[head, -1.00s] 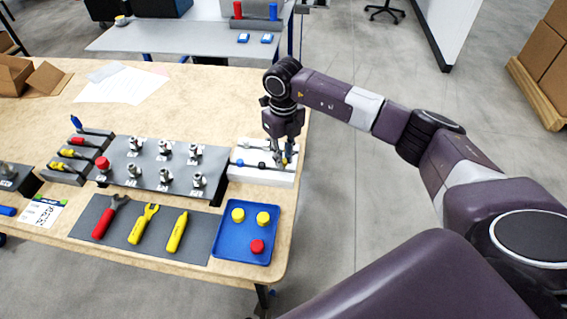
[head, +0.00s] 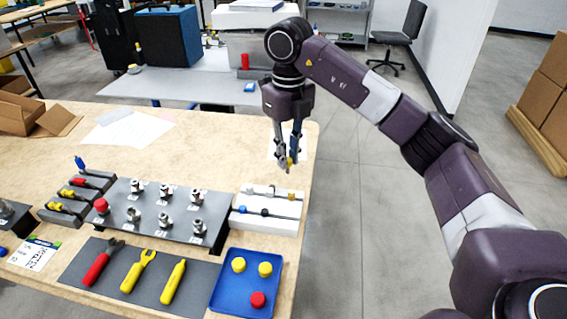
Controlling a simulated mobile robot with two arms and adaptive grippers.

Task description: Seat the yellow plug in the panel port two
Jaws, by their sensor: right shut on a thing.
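My right gripper (head: 287,157) hangs above and beyond the white block (head: 268,224) at the table's right end. It is shut on a small yellow piece (head: 290,163), which appears to be the yellow plug; the fingers hide most of it. The grey panel (head: 150,226) lies left of the block and carries two rows of upright metal fittings. A red cap (head: 101,205) stands at its left end. The port labels are too small to read, so I cannot tell which is port two. My left gripper is not in view.
Thin rods with blue, black and orange parts lie on the white block. A blue tray (head: 221,302) with yellow and red caps and a grey mat (head: 103,283) with tools lie in front. A rack (head: 57,217) stands left. The table behind the panel is mostly clear.

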